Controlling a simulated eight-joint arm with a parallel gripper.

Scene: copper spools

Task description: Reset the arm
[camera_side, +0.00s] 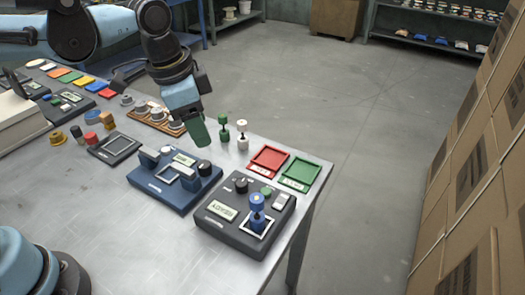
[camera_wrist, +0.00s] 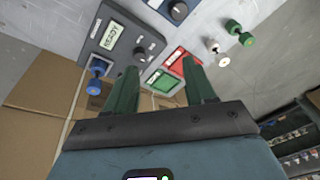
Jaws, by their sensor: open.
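My gripper (camera_side: 199,136) hangs above the far edge of the steel table, its green fingers pointing down. The wrist view shows the gripper (camera_wrist: 161,66) with two green fingers spread apart and nothing between them. A blue spool (camera_side: 257,213) stands upright in the square frame of a dark grey device (camera_side: 215,228); it also shows in the wrist view (camera_wrist: 97,70). A green spool (camera_side: 223,128) and a white spool (camera_side: 242,135) stand on the table just right of the gripper, apart from it.
A red tray (camera_side: 253,164) and a green tray (camera_side: 286,180) lie near the table's right edge. A blue device (camera_side: 160,197) with two upright blocks stands below the gripper. Several coloured pieces and devices fill the table's left side. Cardboard boxes (camera_side: 470,180) stack at the right.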

